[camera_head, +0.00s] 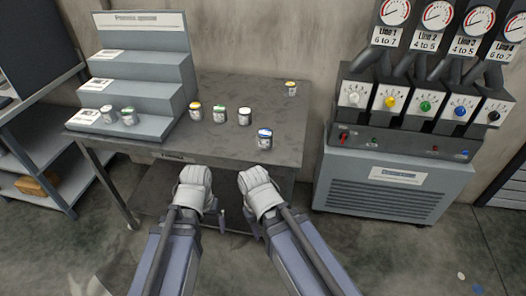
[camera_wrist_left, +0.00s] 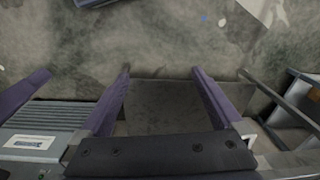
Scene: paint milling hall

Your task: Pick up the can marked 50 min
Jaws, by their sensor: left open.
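A whitish can (camera_head: 107,114) and a green-topped can (camera_head: 128,117) stand on the stepped rack's lowest step. Their markings are too small to read. My left gripper (camera_wrist_left: 160,84) is open and empty, apart from all cans. My right wrist is before the table; its fingers are not clear.
The stepped grey rack (camera_head: 150,66) with white cards fills the table's left side. A machine (camera_head: 393,185) with dials and coloured knobs stands right of the table. Shelving (camera_head: 45,180) stands at left. Free tabletop lies between the cans and the right edge.

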